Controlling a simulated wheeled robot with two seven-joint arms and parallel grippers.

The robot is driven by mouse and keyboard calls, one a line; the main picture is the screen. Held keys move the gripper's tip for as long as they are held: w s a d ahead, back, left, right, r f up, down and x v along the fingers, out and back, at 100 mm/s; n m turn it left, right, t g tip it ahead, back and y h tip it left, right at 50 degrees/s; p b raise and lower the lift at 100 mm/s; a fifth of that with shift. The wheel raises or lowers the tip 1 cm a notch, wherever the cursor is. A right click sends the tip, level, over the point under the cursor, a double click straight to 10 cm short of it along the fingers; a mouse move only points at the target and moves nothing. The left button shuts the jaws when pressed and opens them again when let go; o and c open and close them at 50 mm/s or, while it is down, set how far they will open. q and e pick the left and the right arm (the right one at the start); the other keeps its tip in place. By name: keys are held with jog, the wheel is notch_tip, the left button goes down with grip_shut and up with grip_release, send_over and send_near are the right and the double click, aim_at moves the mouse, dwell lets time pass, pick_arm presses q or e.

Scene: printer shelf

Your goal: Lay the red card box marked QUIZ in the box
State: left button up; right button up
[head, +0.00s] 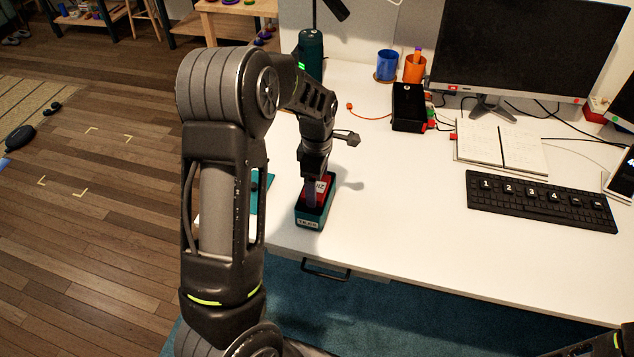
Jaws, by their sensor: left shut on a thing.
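The red card box (321,188) shows only in part under my left gripper (315,180), with white letters ending in "Z" visible. My left gripper points down and is shut on the red card box. The card box is at the opening of a small dark teal box (311,222) with a white label, which stands near the desk's front edge. The gripper hides much of the card box, and I cannot tell whether it touches the teal box's bottom. My right gripper does not show; only a bit of dark arm is at the bottom right corner.
The white desk (400,215) is clear right of the teal box. A keyboard (540,200), open notebook (500,147), monitor (530,45), black box (408,108), blue cup (387,65) and orange cup (414,68) stand farther right and back. A dark green cylinder (311,52) stands behind my arm.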

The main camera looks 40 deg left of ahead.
pick_arm(q)
jog(key=o, duration=1.4)
jog(key=shift+c, duration=0.2)
jog(key=shift+r+p, duration=3.15)
jog(key=shift+r, duration=0.9)
jog(key=shift+f, duration=0.1)
